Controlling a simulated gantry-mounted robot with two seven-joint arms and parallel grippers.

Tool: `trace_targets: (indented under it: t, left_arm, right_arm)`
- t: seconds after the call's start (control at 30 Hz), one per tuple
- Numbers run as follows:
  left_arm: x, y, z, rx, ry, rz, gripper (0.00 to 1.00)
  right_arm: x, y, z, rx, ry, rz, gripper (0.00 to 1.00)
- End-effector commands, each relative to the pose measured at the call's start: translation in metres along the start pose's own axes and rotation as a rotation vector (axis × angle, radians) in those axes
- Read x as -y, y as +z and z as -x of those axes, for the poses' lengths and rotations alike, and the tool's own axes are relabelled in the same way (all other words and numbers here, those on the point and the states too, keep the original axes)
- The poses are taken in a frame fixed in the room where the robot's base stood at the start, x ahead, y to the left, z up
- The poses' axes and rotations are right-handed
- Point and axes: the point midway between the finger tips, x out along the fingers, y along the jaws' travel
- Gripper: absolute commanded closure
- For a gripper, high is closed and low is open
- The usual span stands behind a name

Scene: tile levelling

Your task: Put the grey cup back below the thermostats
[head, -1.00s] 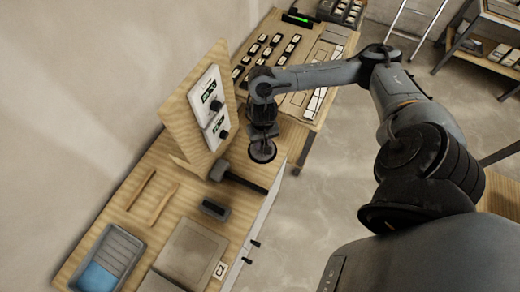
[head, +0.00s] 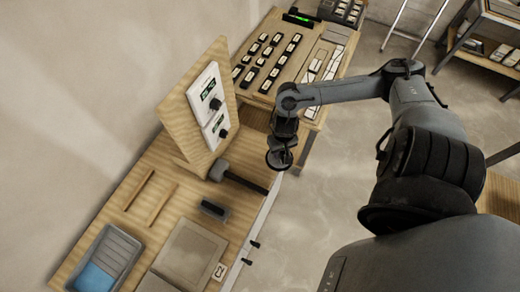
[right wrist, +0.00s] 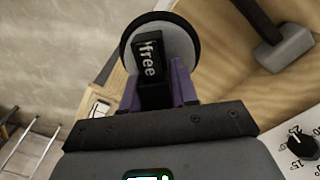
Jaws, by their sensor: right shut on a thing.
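My right gripper (head: 281,146) is shut on the grey cup (head: 279,160), a round suction disc with a dark rim. In the right wrist view the cup (right wrist: 182,42) has a black handle marked "free" between the purple fingers of my gripper (right wrist: 155,82). In the head view the cup appears over the bench's right edge; its height is unclear. Two white thermostats, the upper (head: 205,90) and the lower (head: 215,127), are on an upright wooden board (head: 180,115) left of the gripper. My left gripper is not in view.
A mallet (head: 219,169) lies before the board, its handle towards my right gripper. A small dark block (head: 214,210), two wooden sticks (head: 150,200), a square tile (head: 190,252) and a grey-blue tray (head: 105,262) are on the near bench. A rack of labelled switches (head: 268,60) is behind.

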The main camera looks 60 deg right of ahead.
Motion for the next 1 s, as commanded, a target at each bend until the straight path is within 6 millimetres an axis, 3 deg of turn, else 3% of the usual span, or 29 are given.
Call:
trace_targets:
  t: [0.3,0.47,0.73,1.0]
  left_arm:
    - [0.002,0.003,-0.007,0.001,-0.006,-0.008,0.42]
    - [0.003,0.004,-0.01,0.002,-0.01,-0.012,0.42]
    - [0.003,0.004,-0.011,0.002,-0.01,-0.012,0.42]
    - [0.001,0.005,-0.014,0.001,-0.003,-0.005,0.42]
  right_arm:
    - [0.038,-0.053,-0.038,0.0,-0.005,-0.006,1.0]
    - [0.049,-0.07,-0.05,0.0,-0.003,-0.003,1.0]
    - [0.053,-0.078,-0.059,0.001,-0.001,0.0,1.0]
    - [0.053,-0.078,-0.09,0.003,0.0,0.0,1.0]
